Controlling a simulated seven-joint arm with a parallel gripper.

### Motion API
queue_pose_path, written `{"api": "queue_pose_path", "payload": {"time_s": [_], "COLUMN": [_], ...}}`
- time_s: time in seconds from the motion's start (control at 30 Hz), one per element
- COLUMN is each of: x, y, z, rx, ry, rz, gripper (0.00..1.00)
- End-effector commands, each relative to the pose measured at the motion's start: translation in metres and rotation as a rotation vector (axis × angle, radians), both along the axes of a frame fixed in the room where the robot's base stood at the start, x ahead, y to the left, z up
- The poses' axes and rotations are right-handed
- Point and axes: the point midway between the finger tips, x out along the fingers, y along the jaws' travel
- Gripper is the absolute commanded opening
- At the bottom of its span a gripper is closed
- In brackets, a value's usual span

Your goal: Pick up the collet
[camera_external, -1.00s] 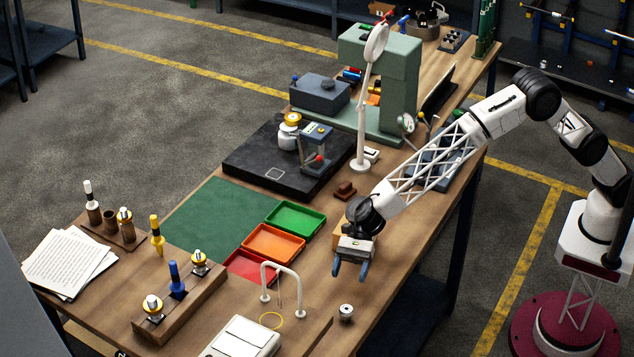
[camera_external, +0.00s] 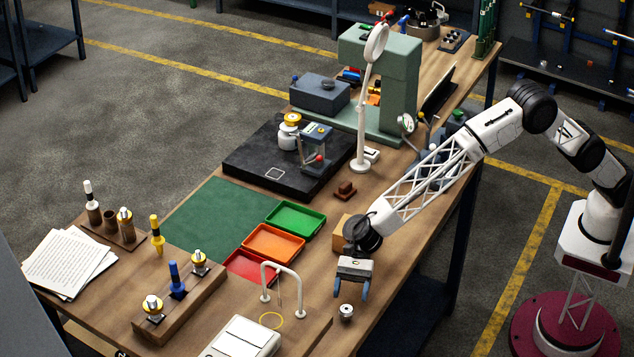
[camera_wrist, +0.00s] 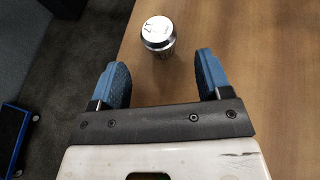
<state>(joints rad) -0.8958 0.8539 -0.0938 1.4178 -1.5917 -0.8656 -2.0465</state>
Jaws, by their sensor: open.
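The collet (camera_external: 346,312), a small silver cylinder with a dark band, stands upright on the bare wooden table near its front right edge. In the wrist view the collet (camera_wrist: 158,34) shows ahead of the gap between my fingers, with its slotted top face visible. My gripper (camera_external: 351,291) is open and empty, with blue fingers pointing down, a little above and behind the collet in the external view. In the wrist view my gripper (camera_wrist: 162,83) has its fingers wide apart, apart from the collet.
Red (camera_external: 250,267), orange (camera_external: 273,243) and green (camera_external: 295,219) trays lie further back. An orange-brown block (camera_external: 340,232) is behind my gripper. The table around the collet is clear.

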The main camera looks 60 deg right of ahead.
Motion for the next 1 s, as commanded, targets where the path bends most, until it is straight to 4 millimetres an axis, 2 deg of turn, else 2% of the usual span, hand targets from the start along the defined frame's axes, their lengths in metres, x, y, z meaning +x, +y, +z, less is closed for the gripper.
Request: {"api": "queue_pose_path", "payload": {"time_s": [0.57, 1.0], "x": [-0.002, -0.012], "y": [0.007, 0.039], "z": [-0.003, -0.017], "rx": [0.000, 0.000], "ry": [0.000, -0.001], "rz": [0.000, 0.000], "gripper": [0.71, 0.71]}}
